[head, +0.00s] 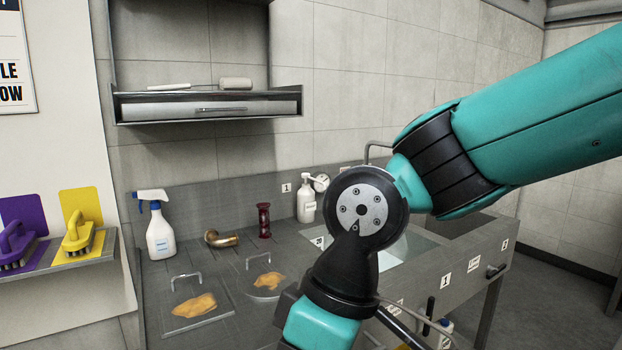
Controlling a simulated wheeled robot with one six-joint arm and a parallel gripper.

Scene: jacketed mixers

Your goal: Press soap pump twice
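A white pump bottle (306,202), which looks like the soap pump, stands upright at the back of the grey counter, against the wall. Its pump head shows at the top, with a small label on its body. My arm crosses the right and middle of the head view in front of the counter. Its wrist joint is just right of the bottle in the picture and leaves the bottle mostly visible. My gripper is out of view below the frame, so its fingers and their state do not show.
A spray bottle (159,228), a brass elbow pipe (221,239) and a dark red spool-shaped item (264,220) stand left of the pump bottle. Two handled plates with orange-brown stains (195,305) (268,281) lie in front. A sink (407,250) is right, partly behind my arm. A shelf (207,107) hangs above.

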